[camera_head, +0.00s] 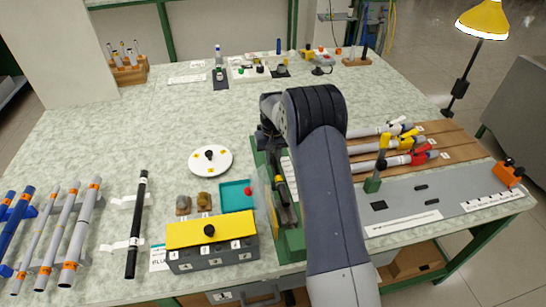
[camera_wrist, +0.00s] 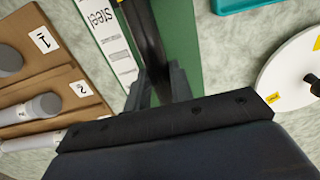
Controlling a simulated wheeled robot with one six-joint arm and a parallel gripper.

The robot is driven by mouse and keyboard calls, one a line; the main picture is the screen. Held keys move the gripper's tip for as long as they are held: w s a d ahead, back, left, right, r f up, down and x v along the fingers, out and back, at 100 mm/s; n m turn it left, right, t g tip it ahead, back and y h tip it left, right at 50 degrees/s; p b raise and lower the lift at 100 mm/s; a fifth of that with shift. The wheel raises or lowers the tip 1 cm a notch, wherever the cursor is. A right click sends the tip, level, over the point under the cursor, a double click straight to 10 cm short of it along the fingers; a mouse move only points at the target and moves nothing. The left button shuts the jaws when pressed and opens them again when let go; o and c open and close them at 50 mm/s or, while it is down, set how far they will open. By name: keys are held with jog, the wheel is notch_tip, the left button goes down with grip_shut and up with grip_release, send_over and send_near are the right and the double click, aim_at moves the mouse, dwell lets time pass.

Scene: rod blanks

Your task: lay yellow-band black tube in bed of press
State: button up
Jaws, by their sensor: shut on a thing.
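The press (camera_head: 292,238) is a green frame at the middle front of the table, partly hidden by my arm. Its green base also shows in the wrist view (camera_wrist: 183,35), beside a white strip marked "Steel". My gripper (camera_wrist: 160,78) is shut on a dark tube (camera_wrist: 146,35), which runs away from the fingers over the green base. I cannot tell whether the tube touches the bed. No yellow band shows on it in the wrist view. In the head view my arm hides the gripper.
Another black tube (camera_head: 138,222) lies on white holders at left, near grey and blue tubes (camera_head: 78,232). A yellow-topped box (camera_head: 210,232), teal tray (camera_head: 237,196) and white disc (camera_head: 211,160) stand left of the press. Brown numbered racks (camera_head: 445,140) lie to the right.

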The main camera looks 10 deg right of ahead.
jog(key=shift+f+b, duration=0.3)
jog(key=shift+f, duration=0.25)
jog(key=o, duration=0.8)
jog(key=shift+o, duration=0.2)
jog(key=shift+r, duration=0.15)
notch_tip(320, 180, up, 11)
jog(key=shift+f, duration=0.2)
jog(key=shift+f, duration=0.1)
notch_tip(320, 180, down, 11)
jog(key=shift+r, duration=0.5)
jog(key=shift+r, duration=0.15)
